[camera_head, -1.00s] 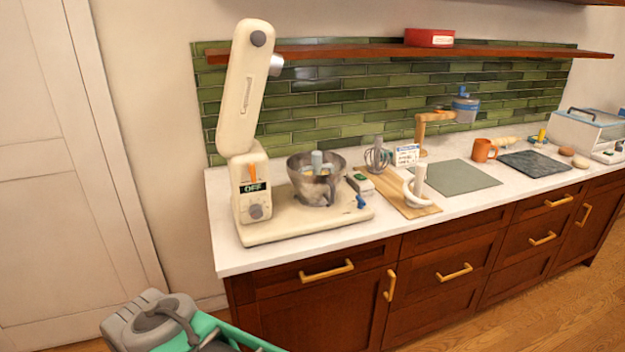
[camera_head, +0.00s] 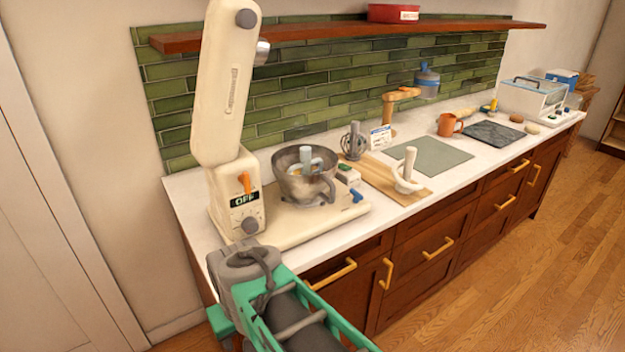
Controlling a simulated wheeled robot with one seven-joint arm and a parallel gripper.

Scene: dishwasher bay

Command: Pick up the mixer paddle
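A grey-blue upright shaft with a pale lower part, which looks like the mixer paddle (camera_head: 306,158), stands inside the metal mixing bowl (camera_head: 292,184). Its lower end is hidden by the bowl. The bowl sits on the base of the cream stand mixer (camera_head: 240,200), whose head is tilted up and whose panel reads OFF. Grey and green parts of my arm show at the bottom, in front of the counter and apart from the bowl. I cannot make out any gripper fingers.
A wooden board (camera_head: 376,180) right of the mixer holds a wire whisk (camera_head: 353,142) and a white hook-shaped attachment (camera_head: 408,172). Beyond are a grey-green mat (camera_head: 430,157), an orange mug (camera_head: 447,125) and a dark slab (camera_head: 494,134). A wooden shelf (camera_head: 330,31) runs above.

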